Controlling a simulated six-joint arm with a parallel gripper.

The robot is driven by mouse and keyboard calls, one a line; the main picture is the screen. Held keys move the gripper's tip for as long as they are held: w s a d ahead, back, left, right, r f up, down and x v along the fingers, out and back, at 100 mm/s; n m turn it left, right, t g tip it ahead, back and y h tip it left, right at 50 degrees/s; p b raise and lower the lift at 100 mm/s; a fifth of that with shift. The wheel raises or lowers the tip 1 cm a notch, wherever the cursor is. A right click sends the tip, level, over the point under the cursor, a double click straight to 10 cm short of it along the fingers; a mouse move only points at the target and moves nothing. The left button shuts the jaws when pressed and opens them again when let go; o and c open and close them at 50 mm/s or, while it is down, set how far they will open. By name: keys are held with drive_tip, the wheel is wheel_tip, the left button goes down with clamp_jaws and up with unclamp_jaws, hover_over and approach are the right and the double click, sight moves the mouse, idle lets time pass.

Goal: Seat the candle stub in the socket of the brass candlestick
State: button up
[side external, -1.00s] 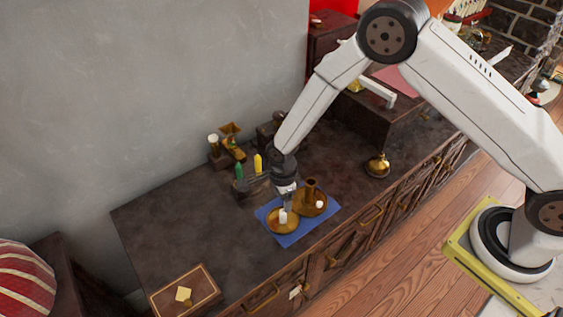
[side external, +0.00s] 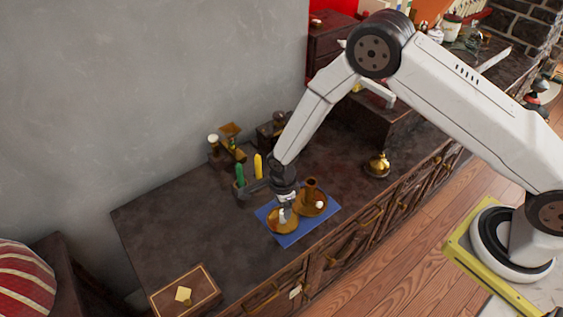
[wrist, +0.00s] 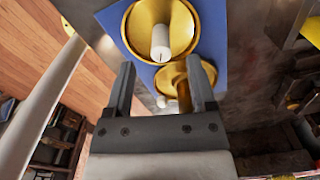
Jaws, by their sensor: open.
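The white candle stub (wrist: 160,42) stands upright on a round brass dish (wrist: 132,28) in the wrist view; in the side view the stub (side external: 282,218) is partly hidden by my gripper. The brass candlestick (side external: 322,210), a dish with an upright tubular socket (side external: 311,187), is just right of that dish. It also shows in the wrist view (wrist: 170,76), partly hidden by a finger. My gripper (wrist: 161,66) is open, its fingers pointing toward the stub from above. In the wrist view the stub lies beyond the fingertips, roughly between their lines.
Both brass pieces sit on a blue mat (side external: 289,239) near the cabinet's front edge. A small white piece (side external: 320,204) is on the candlestick's dish. A wooden box (side external: 185,292) is at front left.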

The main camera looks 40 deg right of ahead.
drive_tip(key=shift+d+f, duration=0.1)
drive_tip(key=shift+f, duration=2.3)
clamp_jaws()
